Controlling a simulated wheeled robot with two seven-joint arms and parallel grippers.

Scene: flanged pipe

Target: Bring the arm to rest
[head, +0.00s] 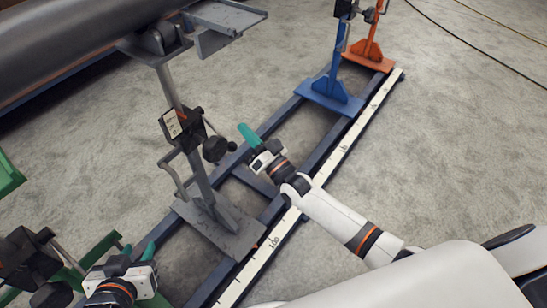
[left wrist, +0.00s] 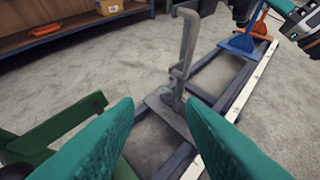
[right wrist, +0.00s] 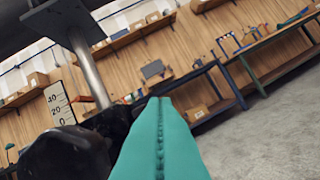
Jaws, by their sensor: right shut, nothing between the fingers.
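My right arm (head: 335,215) comes in from the right in the head view. Its gripper (head: 248,134) is above the blue rail frame, just right of the grey stand's black knob (head: 215,148). In the right wrist view its teal fingers (right wrist: 160,115) are together and hold nothing; a dark blurred part is beside them. My left gripper (head: 139,252) is at the lower left of the head view, near the foot of the stand. In the left wrist view its two teal fingers (left wrist: 157,112) are wide apart, with nothing between them.
The grey stand (head: 196,180) rises close to both grippers and carries a large dark pipe (head: 75,45). Blue (head: 333,88) and orange (head: 370,55) stands are farther along the rails. A white ruler strip (head: 340,150) edges the frame. Green supports (head: 8,175) stand left.

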